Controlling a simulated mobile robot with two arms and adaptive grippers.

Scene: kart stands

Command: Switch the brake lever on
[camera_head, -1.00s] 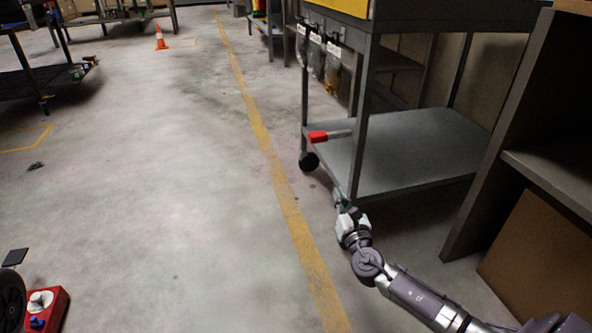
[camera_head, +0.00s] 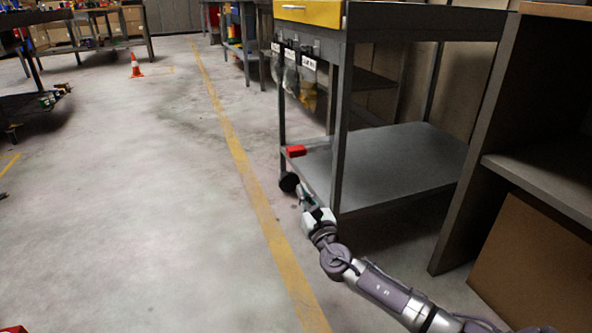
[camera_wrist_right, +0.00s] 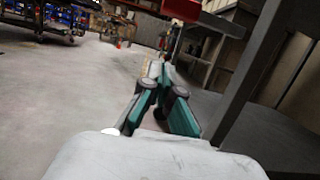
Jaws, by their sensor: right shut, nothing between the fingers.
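The brake lever has a red handle (camera_head: 296,151) at the front left corner of the grey cart's (camera_head: 395,165) lower shelf, above a black caster wheel. Its grey shaft barely shows in the head view. In the right wrist view the red handle (camera_wrist_right: 183,9) is cut by the top edge, above and a little right of the fingertips. My right gripper (camera_head: 302,190) is shut and empty, low beside the front post and near the caster, below the handle. Its green-sided fingers (camera_wrist_right: 160,69) point forward in the wrist view. I see no clear contact with the lever. My left gripper is out of view.
The cart's front post (camera_head: 340,130) stands close to my right gripper's right side. The black caster (camera_head: 289,182) is just ahead of it. A dark shelf unit (camera_head: 480,150) stands at the right. The floor left of the yellow line (camera_head: 240,160) is open, with an orange cone (camera_head: 136,66) far off.

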